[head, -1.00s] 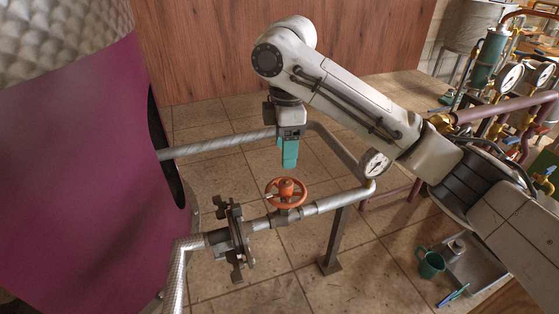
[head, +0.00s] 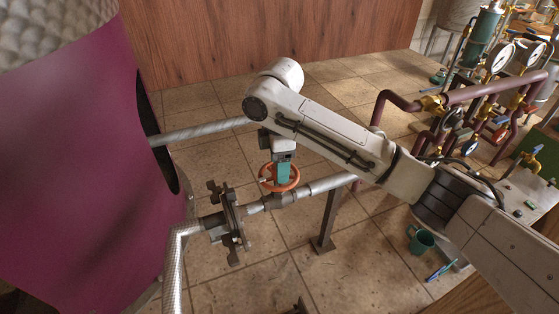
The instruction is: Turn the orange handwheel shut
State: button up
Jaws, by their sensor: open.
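The orange handwheel (head: 293,184) sits on a valve on the grey metal pipe (head: 324,186), in the middle of the head view. My gripper (head: 283,178) points down with its teal fingers directly over the wheel, and they cover the hub from this view. The fingers overlap the wheel's middle in the picture; I cannot tell whether they touch it. The gripper is open, though the gap between the fingers does not show. The wheel's rim shows left and right of the fingers.
A dark flange clamp (head: 229,222) joins the pipe left of the valve. A large magenta vessel (head: 70,160) fills the left. A post (head: 328,220) supports the pipe. Purple pipes and gauges (head: 500,60) crowd the right. A green mug (head: 421,241) stands at lower right.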

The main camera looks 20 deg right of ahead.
jog(key=shift+c, duration=0.4)
jog(key=c, duration=1)
jog(key=shift+o, duration=0.2)
jog(key=shift+m+p, duration=0.3)
jog(key=shift+m, duration=0.1)
jog(key=m+p, duration=0.1)
jog(key=m, duration=0.2)
jog(key=shift+a, duration=0.1)
jog(key=m, duration=1)
jog(key=shift+m, duration=2.7)
